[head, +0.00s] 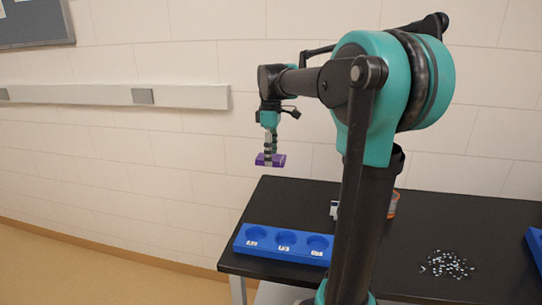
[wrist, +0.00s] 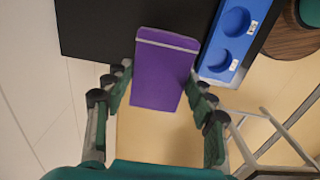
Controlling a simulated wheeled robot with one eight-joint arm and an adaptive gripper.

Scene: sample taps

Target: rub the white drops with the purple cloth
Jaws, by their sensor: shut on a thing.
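The purple cloth (head: 277,160) is a flat, folded-looking piece with a pale stripe near one end. My gripper (head: 269,150) is shut on it and holds it in the air, off the left end of the black table. In the wrist view the purple cloth (wrist: 162,75) sits between the two fingers of my gripper (wrist: 160,95). The white drops (head: 447,264) lie as a scattered patch on the right part of the table top, well to the right of my gripper. They do not show in the wrist view.
A blue rack (head: 284,255) with round wells and white labels stands at the table's front left; it also shows in the wrist view (wrist: 207,63). Small items stand behind my arm, partly hidden. Another blue object (head: 535,240) is at the right edge. The black table (head: 490,225) is bare around the drops.

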